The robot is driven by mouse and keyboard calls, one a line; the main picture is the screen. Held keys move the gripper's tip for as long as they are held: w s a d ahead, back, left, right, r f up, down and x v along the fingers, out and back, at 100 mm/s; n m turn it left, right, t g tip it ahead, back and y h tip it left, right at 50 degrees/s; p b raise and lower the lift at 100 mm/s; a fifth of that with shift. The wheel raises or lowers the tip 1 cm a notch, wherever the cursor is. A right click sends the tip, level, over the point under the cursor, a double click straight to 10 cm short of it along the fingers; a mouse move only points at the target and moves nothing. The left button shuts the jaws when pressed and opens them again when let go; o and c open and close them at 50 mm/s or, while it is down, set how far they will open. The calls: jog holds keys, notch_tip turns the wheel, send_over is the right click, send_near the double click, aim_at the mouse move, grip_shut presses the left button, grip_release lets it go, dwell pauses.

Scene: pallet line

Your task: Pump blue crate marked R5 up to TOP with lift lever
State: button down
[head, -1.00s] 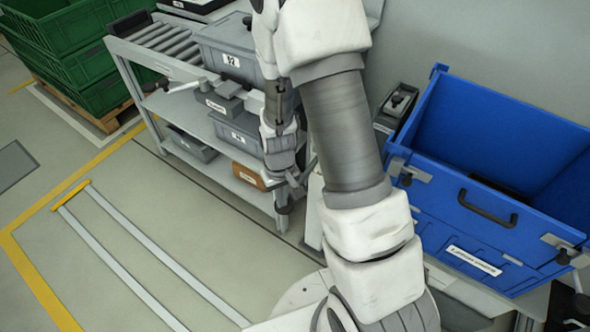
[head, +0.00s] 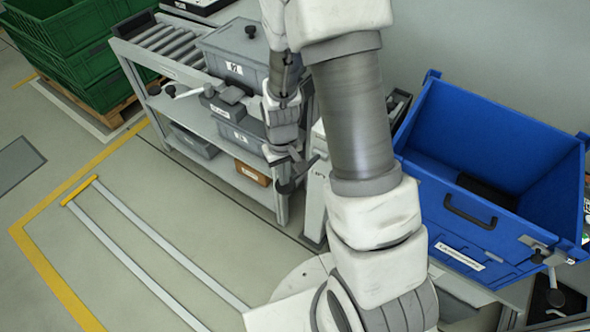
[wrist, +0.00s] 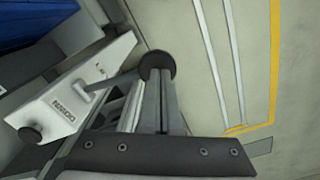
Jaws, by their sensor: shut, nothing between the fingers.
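The blue crate (head: 480,240) stands at the right in the head view, its open top facing up. Its front label is too small to read, so I cannot confirm R5. A corner of blue shows in the wrist view (wrist: 35,22). The lift lever is a grey arm with a round black knob (wrist: 157,65), beside a white panel (wrist: 62,103) marked DOWN. The knob also shows in the head view (head: 287,188). My gripper (wrist: 150,105) is shut and empty, its fingertips close to the knob. I cannot tell whether they touch. In the head view, my gripper (head: 288,160) is just above the knob.
A grey roller rack (head: 180,95) with grey bins (head: 235,65) stands left of my arm. Green crates (head: 75,50) on a pallet are at the far left. A wall is behind the blue crate. The floor (head: 150,230) at the front left is open, with yellow lines and rails.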

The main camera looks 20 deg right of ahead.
aim_at(282, 190)
jog(key=shift+f, duration=0.2)
dwell(0.3)
jog(key=shift+f+b, duration=0.8)
jog(key=shift+b, duration=0.05)
jog(key=shift+s+a+f+b, duration=0.15)
jog(key=shift+a+f+b, duration=0.05)
jog(key=shift+f+b, duration=0.5)
jog(key=shift+f, duration=0.1)
jog(key=shift+s+a+f+b, duration=0.1)
jog(key=shift+a+f+b, duration=0.05)
jog(key=shift+f+b, duration=0.7)
jog(key=shift+w+d+r+p, duration=0.1)
jog(key=shift+d+r+p, duration=0.05)
jog(key=shift+r+p, duration=0.6)
jog(key=shift+w+d+r+p, duration=0.1)
jog(key=shift+r+p, duration=0.5)
jog(key=shift+r, duration=0.3)
jog(key=shift+w+d+r+p, duration=0.1)
jog(key=shift+d+r+p, duration=0.05)
jog(key=shift+r+p, duration=0.6)
jog(key=shift+r, duration=0.15)
